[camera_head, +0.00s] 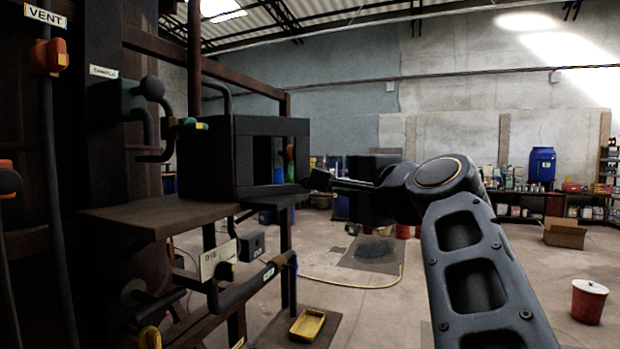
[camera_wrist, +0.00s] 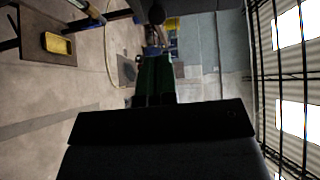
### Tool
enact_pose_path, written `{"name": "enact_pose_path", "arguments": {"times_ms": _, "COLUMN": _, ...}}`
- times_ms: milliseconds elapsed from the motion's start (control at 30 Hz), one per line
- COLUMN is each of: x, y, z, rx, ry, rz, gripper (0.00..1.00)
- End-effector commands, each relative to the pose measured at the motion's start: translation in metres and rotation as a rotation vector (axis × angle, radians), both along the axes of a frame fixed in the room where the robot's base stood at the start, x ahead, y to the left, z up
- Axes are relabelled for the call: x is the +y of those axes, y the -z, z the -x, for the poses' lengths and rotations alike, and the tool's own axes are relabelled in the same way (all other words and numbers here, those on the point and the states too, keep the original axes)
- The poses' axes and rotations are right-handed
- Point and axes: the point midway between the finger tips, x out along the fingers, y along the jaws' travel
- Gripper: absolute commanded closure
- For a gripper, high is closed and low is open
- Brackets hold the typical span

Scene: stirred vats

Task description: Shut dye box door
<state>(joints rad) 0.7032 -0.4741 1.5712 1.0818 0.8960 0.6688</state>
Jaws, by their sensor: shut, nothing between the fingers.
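The dark dye box (camera_head: 218,160) stands on a brown shelf in the head view, left of the middle. A square opening in its near side shows the room behind. I cannot make out its door surely against the dark box and my arm. My gripper (camera_head: 320,181) is shut and empty, just right of the box's lower right corner. I cannot tell whether it touches the box. In the wrist view, my dark gripper body fills the lower middle.
The brown shelf (camera_head: 148,213) juts out under the box. Pipes, valves and a lever with a white label (camera_head: 217,259) sit around and below it. A yellow tray (camera_head: 307,325) lies low by the frame. A red bucket (camera_head: 589,301) stands right; the middle floor is mostly open.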

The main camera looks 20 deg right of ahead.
Motion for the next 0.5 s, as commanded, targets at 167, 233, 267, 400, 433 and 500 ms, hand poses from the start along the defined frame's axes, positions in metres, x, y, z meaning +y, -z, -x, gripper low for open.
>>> {"name": "enact_pose_path", "arguments": {"times_ms": 167, "x": 0.004, "y": -0.001, "z": -0.037, "rx": 0.004, "ry": -0.006, "rz": 0.0, "gripper": 1.0}}
{"name": "enact_pose_path", "arguments": {"times_ms": 233, "x": 0.004, "y": 0.0, "z": -0.049, "rx": 0.005, "ry": -0.005, "rz": -0.001, "gripper": 1.0}}
{"name": "enact_pose_path", "arguments": {"times_ms": 267, "x": 0.004, "y": 0.0, "z": -0.054, "rx": 0.004, "ry": -0.004, "rz": 0.0, "gripper": 1.0}}
{"name": "enact_pose_path", "arguments": {"times_ms": 400, "x": 0.005, "y": 0.001, "z": -0.073, "rx": 0.004, "ry": -0.002, "rz": 0.001, "gripper": 1.0}}
{"name": "enact_pose_path", "arguments": {"times_ms": 433, "x": 0.005, "y": 0.002, "z": -0.077, "rx": 0.004, "ry": -0.001, "rz": 0.001, "gripper": 1.0}}
{"name": "enact_pose_path", "arguments": {"times_ms": 500, "x": 0.005, "y": 0.002, "z": -0.084, "rx": 0.003, "ry": -0.001, "rz": 0.001, "gripper": 1.0}}
